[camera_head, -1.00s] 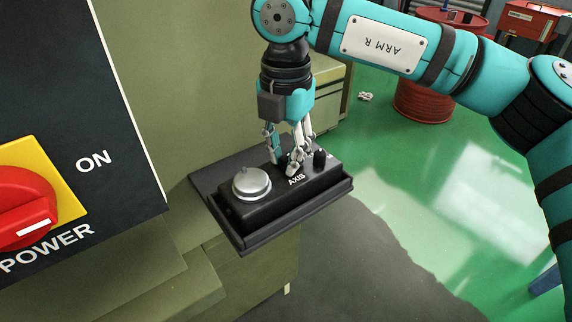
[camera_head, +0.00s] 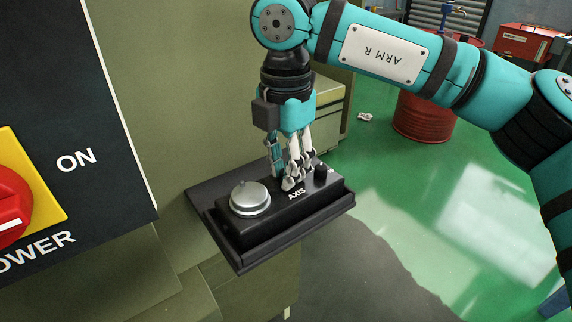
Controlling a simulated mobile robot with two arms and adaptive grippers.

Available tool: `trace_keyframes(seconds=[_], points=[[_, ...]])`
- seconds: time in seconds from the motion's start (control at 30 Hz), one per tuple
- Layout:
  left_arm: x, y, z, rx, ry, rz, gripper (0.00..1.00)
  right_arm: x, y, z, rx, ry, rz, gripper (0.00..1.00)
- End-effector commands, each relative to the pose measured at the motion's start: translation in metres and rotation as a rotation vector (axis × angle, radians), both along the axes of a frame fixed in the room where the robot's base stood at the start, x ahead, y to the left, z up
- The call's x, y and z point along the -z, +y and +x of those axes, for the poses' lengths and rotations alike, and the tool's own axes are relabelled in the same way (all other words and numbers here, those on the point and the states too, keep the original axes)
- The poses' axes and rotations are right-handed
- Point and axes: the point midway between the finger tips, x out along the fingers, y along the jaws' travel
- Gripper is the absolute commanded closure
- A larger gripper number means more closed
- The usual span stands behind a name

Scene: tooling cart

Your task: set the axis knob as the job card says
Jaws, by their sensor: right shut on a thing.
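A black control box (camera_head: 262,222) sits on a dark tray-like shelf (camera_head: 240,262) fixed to the olive machine. The word AXIS is printed on its top. My right gripper (camera_head: 288,180) comes down from above and is shut on the axis knob beside that label; its fingers hide the knob and its pointer. A large silver dial (camera_head: 250,198) is on the left part of the box, and a small black knob (camera_head: 321,171) stands to the right of the fingers. The job card is not in view. My left gripper is not in view.
A dark power panel (camera_head: 70,90) with a red rotary switch (camera_head: 12,208) on a yellow plate stands at the left. A red drum (camera_head: 424,120) and a red toolbox (camera_head: 525,42) are farther back. The green floor to the right is largely clear.

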Motion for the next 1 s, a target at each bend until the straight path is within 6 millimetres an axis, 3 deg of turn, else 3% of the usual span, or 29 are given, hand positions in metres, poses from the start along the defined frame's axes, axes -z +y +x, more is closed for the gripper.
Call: trace_keyframes(seconds=[0.03,0.2,0.57,1.0], points=[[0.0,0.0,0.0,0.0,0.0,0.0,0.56,-0.001,0.001,0.0,-0.001,-0.001,0.002,0.77],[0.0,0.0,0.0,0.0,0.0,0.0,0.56,-0.001,0.0,0.0,-0.001,-0.001,0.002,0.56],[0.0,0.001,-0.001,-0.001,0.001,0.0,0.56,-0.008,0.0,0.0,0.0,-0.002,0.002,0.56],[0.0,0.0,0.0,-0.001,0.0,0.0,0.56,-0.093,0.001,0.0,0.0,-0.004,0.003,0.56]])
